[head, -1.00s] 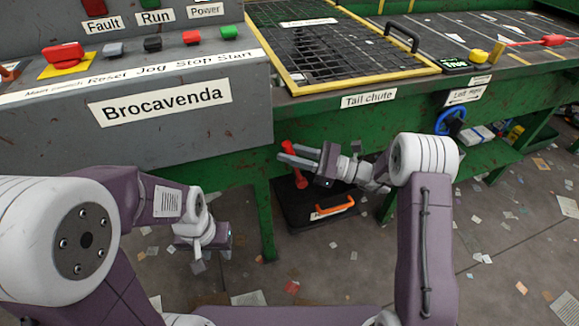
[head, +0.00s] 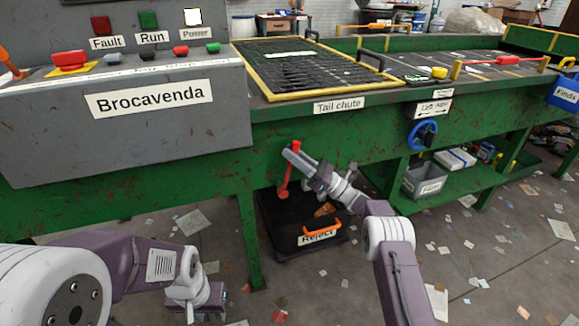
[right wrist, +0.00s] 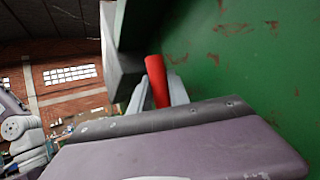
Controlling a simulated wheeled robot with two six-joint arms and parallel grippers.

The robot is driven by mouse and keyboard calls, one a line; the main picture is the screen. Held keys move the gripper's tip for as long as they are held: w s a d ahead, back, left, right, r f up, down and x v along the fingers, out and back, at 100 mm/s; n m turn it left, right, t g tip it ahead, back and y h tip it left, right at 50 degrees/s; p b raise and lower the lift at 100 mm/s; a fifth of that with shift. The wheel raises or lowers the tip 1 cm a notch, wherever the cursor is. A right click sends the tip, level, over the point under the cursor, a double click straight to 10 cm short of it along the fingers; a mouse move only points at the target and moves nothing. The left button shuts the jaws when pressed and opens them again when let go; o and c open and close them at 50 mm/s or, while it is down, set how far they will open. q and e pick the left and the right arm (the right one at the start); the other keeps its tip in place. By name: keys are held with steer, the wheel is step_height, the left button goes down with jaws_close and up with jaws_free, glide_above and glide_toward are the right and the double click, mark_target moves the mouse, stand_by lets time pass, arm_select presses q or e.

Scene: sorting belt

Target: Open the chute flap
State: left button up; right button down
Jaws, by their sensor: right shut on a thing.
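A red lever (head: 289,176) stands on the green side of the belt frame, below the tail chute label (head: 339,105). I take it to be the flap's handle; the flap itself is not clearly visible. My right gripper (head: 292,152) is shut on the lever near its upper end. In the right wrist view the red lever (right wrist: 158,82) shows between the fingers, close to the green panel (right wrist: 240,60). My left gripper (head: 196,300) hangs low at the left, away from the lever; its jaw opening is unclear.
A black reject bin (head: 282,228) with an orange handle stands on the floor under the lever. A grey control box (head: 60,140) is at the left. A blue handwheel (head: 423,134) and a green lower shelf (head: 470,187) are at the right. Paper scraps litter the floor.

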steer(key=shift+w+d+f+m+t+b, duration=0.25)
steer(key=shift+d+f+m+t+b, duration=0.2)
steer(key=shift+d+m+t+b, duration=0.55)
steer(key=shift+w+d+f+m+t+b, duration=0.35)
steer(key=shift+d+m+t, duration=0.2)
steer(key=shift+m+t, duration=0.85)
steer(key=shift+w+d+f+m+t+b, duration=0.2)
steer(key=shift+d+f+m+t+b, duration=0.3)
steer(key=shift+d+m+t+b, duration=0.5)
steer(key=shift+a+m+t, duration=0.15)
steer(key=shift+m+t, duration=0.25)
steer(key=c, duration=1.3)
jaws_free()
steer(key=shift+o, duration=0.2)
steer(key=p+v, duration=0.2)
steer(key=v, duration=0.7)
steer(key=shift+p, duration=0.4)
